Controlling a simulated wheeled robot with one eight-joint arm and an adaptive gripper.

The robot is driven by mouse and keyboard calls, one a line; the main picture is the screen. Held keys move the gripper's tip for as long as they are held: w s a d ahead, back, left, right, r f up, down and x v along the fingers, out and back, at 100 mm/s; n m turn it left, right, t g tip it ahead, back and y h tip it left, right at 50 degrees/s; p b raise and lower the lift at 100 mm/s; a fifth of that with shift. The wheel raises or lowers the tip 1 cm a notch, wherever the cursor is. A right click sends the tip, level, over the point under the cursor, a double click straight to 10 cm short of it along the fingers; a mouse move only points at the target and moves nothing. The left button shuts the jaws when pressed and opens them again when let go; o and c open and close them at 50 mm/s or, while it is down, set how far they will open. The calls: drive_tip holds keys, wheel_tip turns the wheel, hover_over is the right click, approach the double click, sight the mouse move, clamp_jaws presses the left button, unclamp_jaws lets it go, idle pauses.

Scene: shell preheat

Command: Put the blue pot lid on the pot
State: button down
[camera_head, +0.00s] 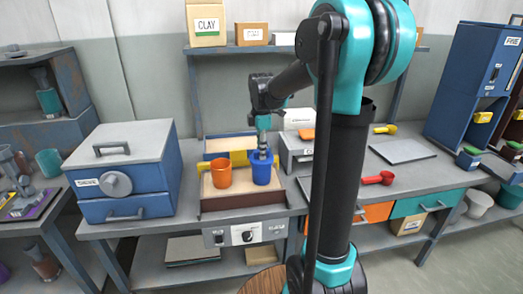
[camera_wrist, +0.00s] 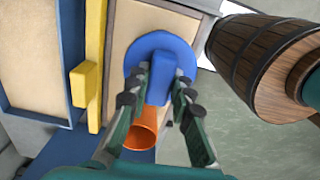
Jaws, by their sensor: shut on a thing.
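My gripper (camera_wrist: 160,98) is shut on a blue piece (camera_wrist: 161,55) with a round, disc-like part, which I take for the blue pot lid. In the head view this blue piece (camera_head: 262,172) is at the right of the pale-topped heater box, under my gripper (camera_head: 263,150). An orange cup-shaped vessel (camera_head: 221,174) stands just left of it; it also shows between and below the fingers in the wrist view (camera_wrist: 141,130). I cannot tell whether the blue piece touches the surface below, or which vessel is the pot.
The heater box (camera_head: 243,201) has a dial panel and a yellow bar (camera_head: 239,158) behind the vessels. A blue-grey chest (camera_head: 125,165) stands left. A red scoop (camera_head: 377,178) lies right. A wooden barrel (camera_wrist: 255,50) is close at right in the wrist view.

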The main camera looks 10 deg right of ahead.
drive_tip(key=shift+f, duration=0.1)
drive_tip(key=c, duration=1.6)
unclamp_jaws()
drive_tip(key=shift+r, duration=5.5)
drive_tip(key=s+d+f+m+t, duration=0.1)
drive_tip(key=s+f+m, duration=0.5)
drive_tip(key=s+f, duration=0.1)
drive_tip(key=s+d+f+m+t, duration=0.1)
drive_tip(key=s+f+m, duration=0.5)
drive_tip(key=f, duration=0.3)
drive_tip(key=s+d+f+m+t, duration=0.2)
drive_tip(key=s+f+m, duration=0.4)
drive_tip(key=s, duration=0.3)
drive_tip(key=shift+f+m, duration=0.3)
drive_tip(key=shift+f, duration=0.6)
